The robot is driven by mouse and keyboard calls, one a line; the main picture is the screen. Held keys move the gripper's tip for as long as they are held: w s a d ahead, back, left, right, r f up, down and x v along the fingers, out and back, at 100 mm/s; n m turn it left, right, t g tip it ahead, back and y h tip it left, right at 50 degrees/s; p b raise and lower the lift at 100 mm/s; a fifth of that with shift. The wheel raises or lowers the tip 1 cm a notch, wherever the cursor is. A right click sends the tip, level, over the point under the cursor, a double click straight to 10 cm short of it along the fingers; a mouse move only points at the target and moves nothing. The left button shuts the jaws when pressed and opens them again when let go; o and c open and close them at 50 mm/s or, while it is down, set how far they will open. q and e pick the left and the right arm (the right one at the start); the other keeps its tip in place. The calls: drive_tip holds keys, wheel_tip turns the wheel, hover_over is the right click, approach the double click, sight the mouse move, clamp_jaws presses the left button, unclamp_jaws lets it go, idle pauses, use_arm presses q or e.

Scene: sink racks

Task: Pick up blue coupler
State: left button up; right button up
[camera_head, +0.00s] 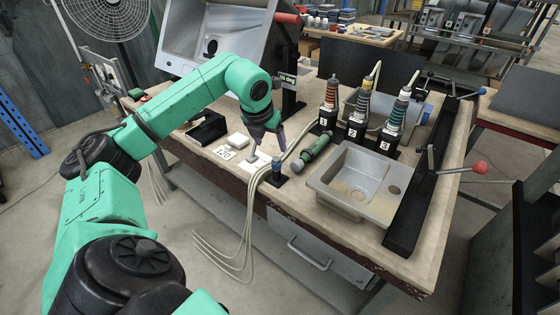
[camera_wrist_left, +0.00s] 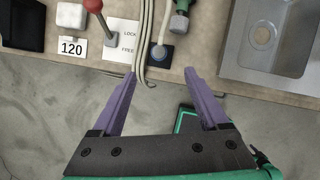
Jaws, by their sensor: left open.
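The blue coupler (camera_head: 277,163) stands upright on a small black base at the front edge of the bench. In the left wrist view I see the blue coupler (camera_wrist_left: 158,52) from above, with a pale hose running up from it. My left gripper (camera_head: 268,149) is open and empty, close to the coupler and slightly left of it in the head view. In the left wrist view the purple fingers of the left gripper (camera_wrist_left: 160,75) are spread, with the coupler just beyond the gap between the tips. My right gripper is not in view.
Pale hoses (camera_head: 247,205) hang over the bench edge beside the coupler. A green tool (camera_head: 316,150) and a small sink (camera_head: 355,182) lie to the right. A red-knobbed lever (camera_wrist_left: 93,5) and a "120" card (camera_wrist_left: 73,47) are to the left. Numbered tools stand behind.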

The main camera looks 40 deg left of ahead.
sight(276, 158)
use_arm(q)
drive_tip(key=p+x, duration=0.2)
drive_tip(key=x, duration=0.9)
drive_tip(key=shift+w+a, duration=0.2)
drive_tip(key=shift+w+f, duration=0.1)
drive_tip(key=shift+f, duration=0.15)
drive_tip(key=shift+r, duration=0.1)
clamp_jaws()
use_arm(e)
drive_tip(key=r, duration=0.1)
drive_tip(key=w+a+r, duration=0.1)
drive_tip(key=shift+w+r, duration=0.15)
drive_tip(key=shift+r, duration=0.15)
